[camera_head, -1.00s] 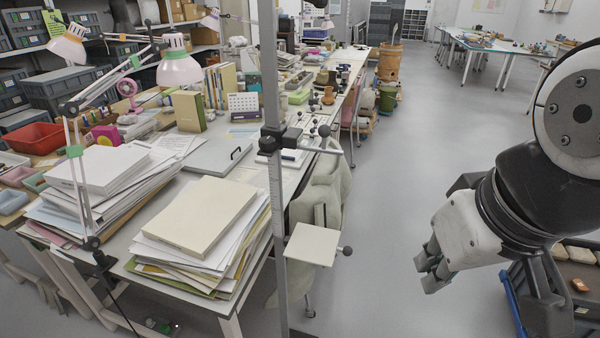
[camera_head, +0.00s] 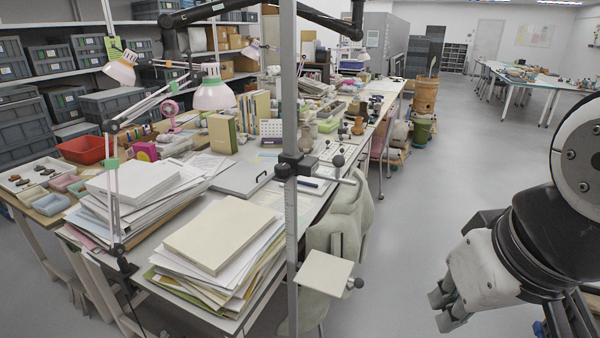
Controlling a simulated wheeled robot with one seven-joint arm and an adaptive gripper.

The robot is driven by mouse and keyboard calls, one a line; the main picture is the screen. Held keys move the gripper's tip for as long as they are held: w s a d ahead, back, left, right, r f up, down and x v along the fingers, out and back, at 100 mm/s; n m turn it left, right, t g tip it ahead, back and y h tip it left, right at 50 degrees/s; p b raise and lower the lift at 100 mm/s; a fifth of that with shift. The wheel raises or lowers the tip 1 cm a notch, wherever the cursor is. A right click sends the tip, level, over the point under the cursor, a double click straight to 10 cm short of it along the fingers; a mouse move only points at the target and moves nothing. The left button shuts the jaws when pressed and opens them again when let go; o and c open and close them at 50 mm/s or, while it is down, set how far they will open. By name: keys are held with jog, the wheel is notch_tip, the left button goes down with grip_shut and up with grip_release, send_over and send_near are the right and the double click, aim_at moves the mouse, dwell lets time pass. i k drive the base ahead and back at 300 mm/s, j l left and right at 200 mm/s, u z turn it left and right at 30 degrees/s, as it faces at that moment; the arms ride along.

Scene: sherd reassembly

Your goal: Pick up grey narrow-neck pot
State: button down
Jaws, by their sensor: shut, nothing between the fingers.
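I cannot make out the grey narrow-neck pot for certain in the head view. Small vessels stand far along the long bench, among them a brown pot (camera_head: 357,126), but they are too small to tell well. My gripper (camera_head: 448,308) is at the lower right, over the floor and well apart from the bench. Its fingers are close together and hold nothing.
A long cluttered bench runs away on the left, with paper stacks (camera_head: 225,232), a lamp (camera_head: 213,93) and a red bin (camera_head: 86,149). A metal post (camera_head: 290,215) with a small square plate (camera_head: 325,272) stands at its near side. The aisle floor (camera_head: 455,150) is clear.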

aim_at(305, 144)
jog(key=i+l+z, duration=0.65)
jog(key=i, duration=0.3)
jog(key=i+l+z, duration=0.2)
jog(key=i, duration=3.35)
jog(key=i+u, duration=0.95)
jog(key=u, duration=0.2)
jog(key=i+u, duration=0.2)
jog(key=u, duration=0.25)
jog(key=i+u, duration=0.25)
jog(key=u, duration=0.2)
jog(key=i+u, duration=0.2)
jog(key=u, duration=0.2)
jog(key=i+l+u, duration=0.2)
jog(key=u, duration=0.25)
